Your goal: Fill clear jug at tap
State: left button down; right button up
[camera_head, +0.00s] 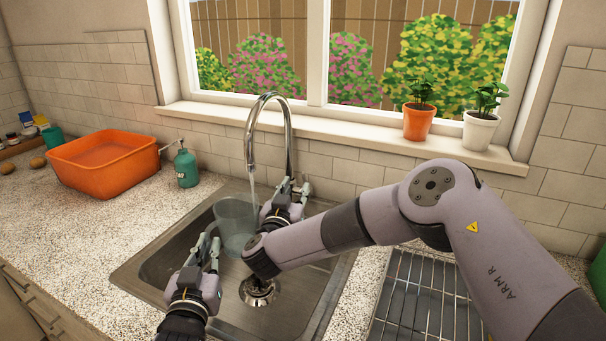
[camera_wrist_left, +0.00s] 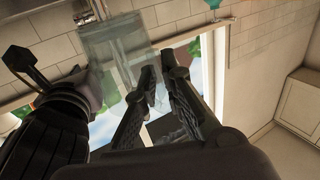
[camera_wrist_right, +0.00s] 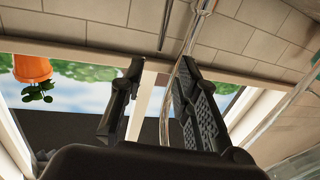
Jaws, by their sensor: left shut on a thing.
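The clear jug (camera_head: 232,222) is upright in the sink under the tap (camera_head: 268,100); it also shows in the left wrist view (camera_wrist_left: 118,42). A thin stream of water runs from the spout down into the jug at its right side. The water level is hard to make out. My left gripper (camera_head: 210,246) is shut on the jug from the near left side. My right gripper (camera_head: 296,186) is beside the tap's base and its lever (camera_head: 306,188). In the right wrist view its fingers (camera_wrist_right: 160,75) are apart, with chrome tap parts close by.
The sink (camera_head: 160,262) has a drain (camera_head: 258,292) below the grippers. An orange basin (camera_head: 104,165) and a green soap bottle (camera_head: 187,166) stand on the left counter. A wire rack (camera_head: 418,295) lies at right. Two potted plants (camera_head: 418,122) (camera_head: 480,130) stand on the sill.

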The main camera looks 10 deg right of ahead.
aim_at(303, 175)
jog(key=x, duration=0.9)
jog(key=shift+c, duration=0.4)
grip_shut()
dwell(0.4)
